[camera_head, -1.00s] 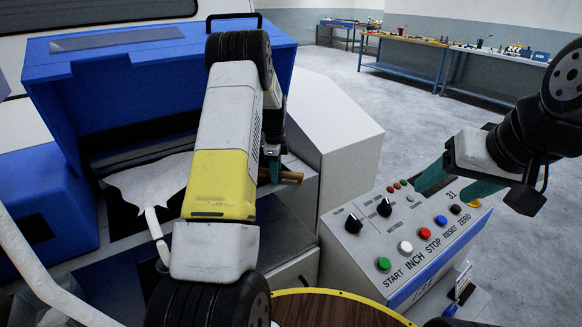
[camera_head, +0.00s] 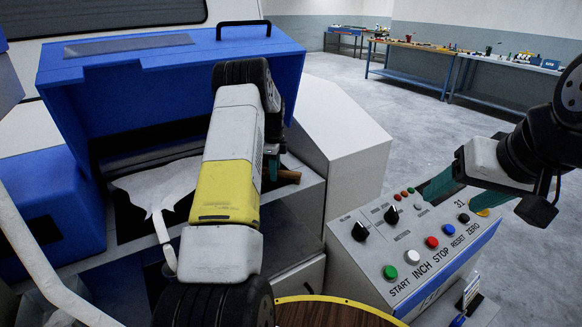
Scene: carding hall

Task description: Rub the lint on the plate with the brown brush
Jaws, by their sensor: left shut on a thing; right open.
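My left gripper (camera_head: 273,165) is mostly hidden behind its own forearm, at the front opening of the blue-hooded machine. It is shut on the brown brush (camera_head: 289,177), of which only a short brown end shows to the right of the arm. The brush's bristles are hidden. A pale fibre sheet (camera_head: 160,188) lies in the opening left of the arm and narrows to a strand. I cannot make out the plate or separate lint on it; the arm blocks that area. My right gripper (camera_head: 464,190) is open and empty above the back of the control panel.
The control panel (camera_head: 420,250) with knobs and coloured buttons stands at right, below my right gripper. The blue hood (camera_head: 180,75) rises behind my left arm. A round wooden top with a yellow rim (camera_head: 335,312) is at the bottom. Workbenches (camera_head: 420,75) stand far back.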

